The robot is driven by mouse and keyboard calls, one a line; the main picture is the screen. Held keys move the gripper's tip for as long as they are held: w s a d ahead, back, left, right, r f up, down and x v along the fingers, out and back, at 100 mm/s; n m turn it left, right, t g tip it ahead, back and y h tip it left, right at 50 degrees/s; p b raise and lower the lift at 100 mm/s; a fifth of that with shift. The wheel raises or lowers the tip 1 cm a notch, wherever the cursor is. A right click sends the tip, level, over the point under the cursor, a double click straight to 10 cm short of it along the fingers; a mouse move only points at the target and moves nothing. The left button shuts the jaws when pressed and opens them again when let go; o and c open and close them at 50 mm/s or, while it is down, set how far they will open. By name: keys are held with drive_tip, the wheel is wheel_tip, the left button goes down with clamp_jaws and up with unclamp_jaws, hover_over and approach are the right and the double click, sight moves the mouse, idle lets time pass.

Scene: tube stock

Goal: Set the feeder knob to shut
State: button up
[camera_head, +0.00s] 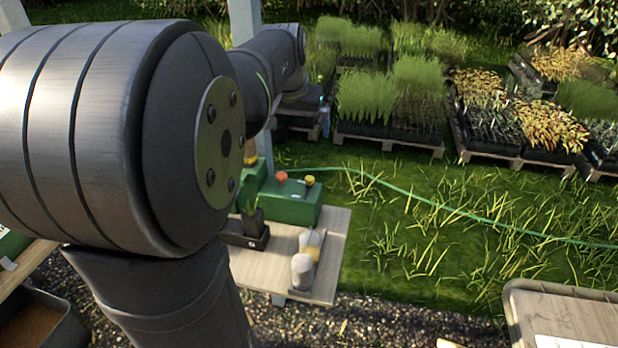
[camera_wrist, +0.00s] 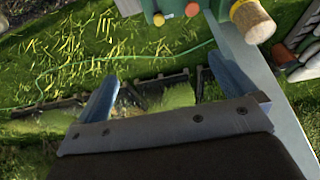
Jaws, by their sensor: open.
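A green box (camera_head: 290,203) stands on the small wooden bench. On its top are a red-orange knob (camera_head: 281,177) and a small yellow knob (camera_head: 309,180). I cannot tell which is the feeder knob or how it is set. In the wrist view the orange knob (camera_wrist: 192,9) and the smaller knob (camera_wrist: 158,19) show at the top edge, with the box partly cut off. My gripper (camera_wrist: 163,68) is open and empty, its two blue-grey fingers apart from the knobs. In the head view my arm reaches beyond the box, and the fingers cannot be made out.
The wooden bench (camera_head: 333,225) also holds a black tray (camera_head: 240,236) and pale containers (camera_head: 303,270). A tan cylinder (camera_wrist: 253,20) is beside the box in the wrist view. A green hose (camera_head: 440,205) crosses the grass. Pallets of plants (camera_head: 390,139) stand behind.

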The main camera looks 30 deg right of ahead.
drive_tip(key=shift+s+a+r, duration=0.1)
drive_tip(key=shift+s+r, duration=0.05)
drive_tip(key=shift+r, duration=0.25)
drive_tip(key=c, duration=1.2)
drive_tip(key=shift+o, duration=0.2)
drive_tip(key=m+g+y, duration=0.3)
drive_tip(key=m, duration=0.5)
hover_over(310, 178)
wheel_tip(310, 178, down, 5)
wheel_tip(310, 178, down, 18)
drive_tip(key=shift+r, duration=0.15)
drive_tip(key=shift+c, duration=0.5)
